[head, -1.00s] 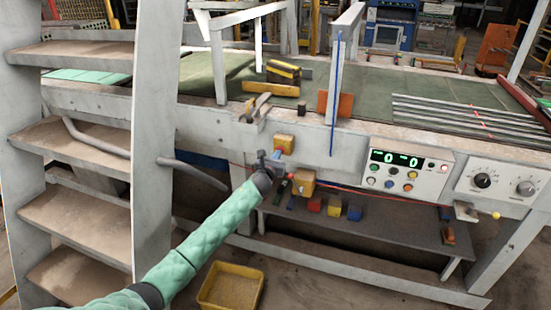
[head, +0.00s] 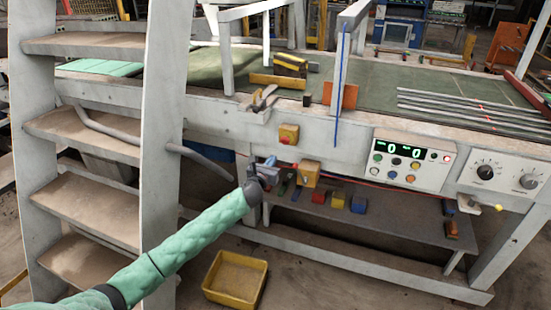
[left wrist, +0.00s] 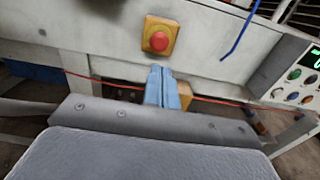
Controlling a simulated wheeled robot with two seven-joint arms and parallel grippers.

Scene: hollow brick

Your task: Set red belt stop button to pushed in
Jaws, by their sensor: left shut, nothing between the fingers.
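The red belt stop button (left wrist: 159,41) is a round red knob on a yellow box (left wrist: 161,29) fixed to the grey conveyor side. In the head view the yellow box (head: 289,133) shows on the frame, with the red button (head: 285,140) small on its lower part. I cannot tell how far in the button sits. My left gripper (head: 270,161) is below and slightly left of the box, apart from it. In the left wrist view its blue fingers (left wrist: 161,72) are together, empty, and end below the button.
A control panel (head: 412,160) with a green display is to the right. A larger yellow-brown box (head: 309,173) is close right of my gripper. Grey steps (head: 90,125) stand at left. Coloured blocks lie on the lower shelf (head: 385,228). A yellow bin (head: 236,277) is on the floor.

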